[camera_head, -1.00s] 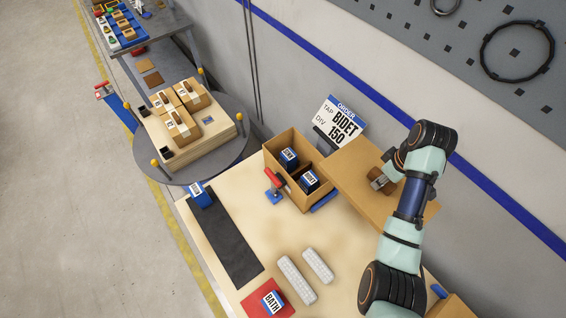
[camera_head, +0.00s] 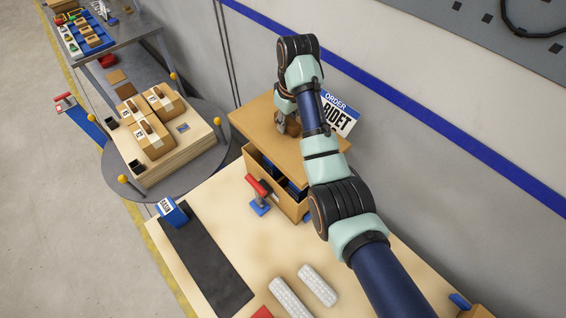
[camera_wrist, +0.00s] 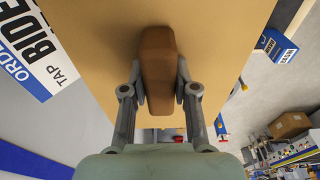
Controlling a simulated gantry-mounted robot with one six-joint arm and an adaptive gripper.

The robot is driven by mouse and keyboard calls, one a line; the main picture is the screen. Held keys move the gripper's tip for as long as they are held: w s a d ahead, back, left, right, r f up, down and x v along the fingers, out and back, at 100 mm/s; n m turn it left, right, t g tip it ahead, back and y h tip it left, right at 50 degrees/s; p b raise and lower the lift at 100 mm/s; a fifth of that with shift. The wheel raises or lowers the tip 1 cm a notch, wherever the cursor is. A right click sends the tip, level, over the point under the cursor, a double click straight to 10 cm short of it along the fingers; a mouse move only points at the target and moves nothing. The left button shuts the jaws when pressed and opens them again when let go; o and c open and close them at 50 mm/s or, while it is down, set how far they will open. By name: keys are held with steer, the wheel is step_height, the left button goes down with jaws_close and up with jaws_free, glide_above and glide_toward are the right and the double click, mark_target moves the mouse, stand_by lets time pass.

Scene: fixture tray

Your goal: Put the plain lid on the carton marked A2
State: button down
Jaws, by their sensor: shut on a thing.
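The plain lid (camera_head: 252,118) is a flat brown board with a brown block handle (camera_wrist: 158,60). My gripper (camera_head: 291,122) is shut on that handle, with one finger on each side in the wrist view (camera_wrist: 160,85). The lid hangs over the open brown carton (camera_head: 284,204) on the table and covers much of it from above. A gap shows between the lid and the carton's near side, with dark blue boxes visible inside. I cannot read an A2 mark on this carton. My arm hides the lid's right part.
A red-handled clamp (camera_head: 258,188) stands against the carton's near side. The order sign (camera_head: 340,112) stands behind the lid. A round table (camera_head: 112,172) at left holds several small closed cartons. A black mat (camera_head: 208,262), a blue box (camera_head: 172,211) and white blocks (camera_head: 317,285) lie in front.

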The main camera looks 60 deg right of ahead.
mark_target(290, 134)
step_height(290, 134, down, 16)
steer(key=shift+b, duration=0.3)
steer(key=c, duration=0.9)
jaws_free()
steer(key=shift+f, duration=0.1)
steer(key=r, duration=0.4)
steer(key=s+r+p, duration=0.1)
steer(key=r, duration=0.7)
steer(key=shift+s+a+r, duration=0.15)
steer(key=shift+s+a, duration=0.05)
steer(key=shift+a, duration=0.15)
